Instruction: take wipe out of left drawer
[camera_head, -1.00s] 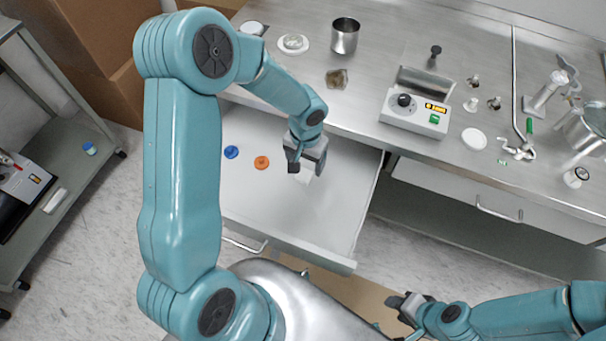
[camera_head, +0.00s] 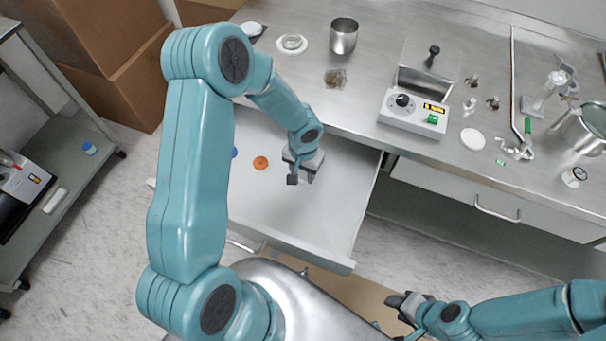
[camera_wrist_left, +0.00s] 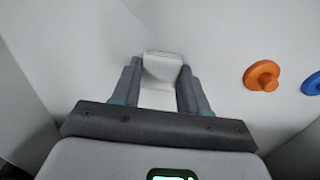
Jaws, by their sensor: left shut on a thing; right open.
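The wipe (camera_wrist_left: 163,68), a small white folded piece, is between the two grey fingers of my left gripper (camera_wrist_left: 158,84) in the left wrist view. In the head view my left gripper (camera_head: 301,178) points down inside the open left drawer (camera_head: 285,225) and is shut on the wipe, which it hides there. Whether the wipe touches the drawer floor I cannot tell. My right gripper (camera_head: 404,305) is open and empty at the lower right, outside the drawer.
An orange knobbed disc (camera_head: 261,162) and a partly hidden blue one (camera_head: 235,152) lie in the drawer left of my left gripper. The steel worktop (camera_head: 300,90) behind carries a metal cup (camera_head: 344,36) and a control box (camera_head: 414,112). A closed drawer (camera_head: 470,200) is at right.

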